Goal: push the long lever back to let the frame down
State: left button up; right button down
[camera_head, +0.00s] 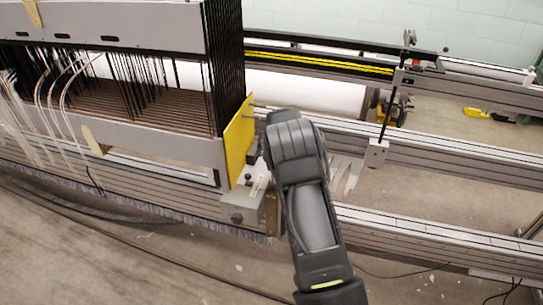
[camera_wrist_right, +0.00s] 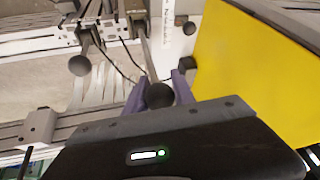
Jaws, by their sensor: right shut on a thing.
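In the right wrist view, the long lever (camera_wrist_right: 144,45) is a thin rod ending in a black ball knob (camera_wrist_right: 160,95). My right gripper (camera_wrist_right: 158,86) has its two purple fingers on either side of this knob and is shut on it. In the head view my right arm reaches in from the bottom, and its wrist hides the fingers and the lever. The frame (camera_head: 150,158) is a grey bar assembly with many dark heddles (camera_head: 140,85), at the left beside a yellow plate (camera_head: 238,138). My left gripper is not in view.
A second lever with a black ball knob (camera_wrist_right: 80,65) stands left of the held one in the wrist view. The yellow plate (camera_wrist_right: 245,60) is close on the right. White threads (camera_head: 50,105) hang at the far left. Metal rails (camera_head: 440,240) run to the right.

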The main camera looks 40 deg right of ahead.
jog(key=shift+s+f, duration=0.1)
jog(key=shift+f, duration=0.1)
jog(key=c, duration=1.1)
grip_release()
jog(key=shift+o, duration=0.2)
jog(key=shift+r, duration=0.1)
jog(key=v, duration=0.7)
jog(key=shift+r, duration=0.35)
jog(key=shift+s+a, duration=0.15)
